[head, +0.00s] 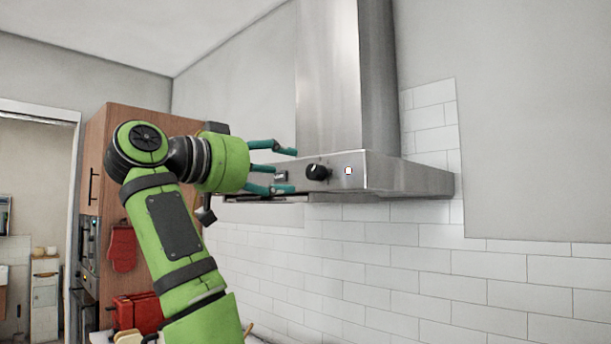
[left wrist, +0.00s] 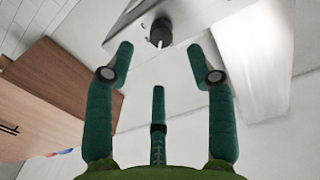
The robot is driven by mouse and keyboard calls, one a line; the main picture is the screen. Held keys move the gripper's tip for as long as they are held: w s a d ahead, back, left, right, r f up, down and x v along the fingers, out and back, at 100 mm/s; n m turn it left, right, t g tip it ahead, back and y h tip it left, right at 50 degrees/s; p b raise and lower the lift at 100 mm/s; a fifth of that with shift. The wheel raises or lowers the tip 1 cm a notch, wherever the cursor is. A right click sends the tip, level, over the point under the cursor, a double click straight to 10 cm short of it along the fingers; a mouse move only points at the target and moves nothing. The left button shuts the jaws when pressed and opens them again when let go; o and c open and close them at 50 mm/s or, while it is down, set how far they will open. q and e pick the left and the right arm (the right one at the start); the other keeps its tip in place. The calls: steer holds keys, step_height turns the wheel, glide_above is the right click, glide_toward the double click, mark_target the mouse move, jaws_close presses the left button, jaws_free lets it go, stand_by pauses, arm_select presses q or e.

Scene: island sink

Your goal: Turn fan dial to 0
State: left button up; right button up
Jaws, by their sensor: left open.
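The fan dial (head: 317,172) is a black round knob on the front panel of the steel range hood (head: 400,175). In the left wrist view the dial (left wrist: 160,34) shows near the top middle, with a light pointer mark. My left gripper (head: 287,169) is open and empty, just left of the dial in the head view, its teal fingers reaching towards the panel. In the left wrist view the fingers (left wrist: 160,70) are spread, and the dial lies beyond their tips, apparently not touched. The number markings are too small to read. My right gripper is not in view.
A small red-and-white square (head: 348,171) sits on the panel right of the dial. A dark switch (head: 281,176) is left of the dial, behind the fingers. A tall wooden cabinet (head: 110,150) stands at left. The space right of the hood is clear.

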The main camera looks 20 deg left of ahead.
mark_target(311, 173)
arm_select(q)
steer(key=p+x, duration=0.3)
steer(key=x, duration=0.3)
steer(key=shift+r+p, duration=0.15)
steer(key=shift+p, duration=0.2)
steer(key=shift+w+d, duration=0.25)
steer(key=shift+w, duration=0.3)
steer(key=shift+a, duration=0.1)
jaws_close()
